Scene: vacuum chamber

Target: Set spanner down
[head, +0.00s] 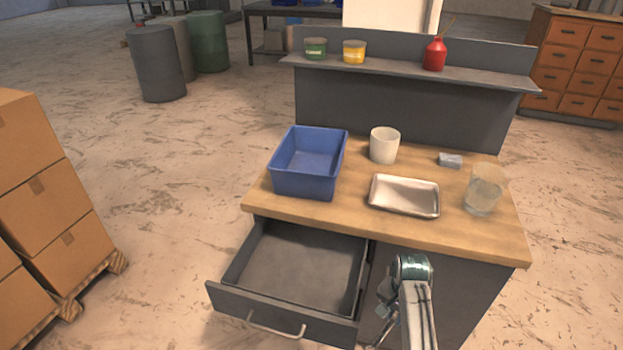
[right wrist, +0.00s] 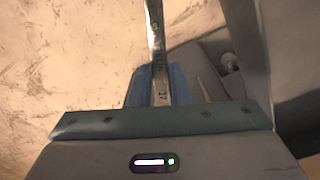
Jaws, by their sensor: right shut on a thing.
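The spanner (right wrist: 155,45) is a slim silver bar stamped with 17. In the right wrist view it stands up the picture from between the blue fingers of my right gripper (right wrist: 156,88), which is shut on it. Its far end runs out of the picture. In the head view my right gripper (head: 386,292) is in front of the workbench, to the right of the open drawer; the spanner is too small there to make out clearly. My left gripper is not in view.
The workbench (head: 330,215) carries a blue bin (head: 310,190), a white cup (head: 384,146), a metal tray (head: 404,196), a glass (head: 483,192) and a small grey block (head: 450,160). The open drawer (head: 290,265) looks empty. Stacked boxes (head: 45,200) stand at left.

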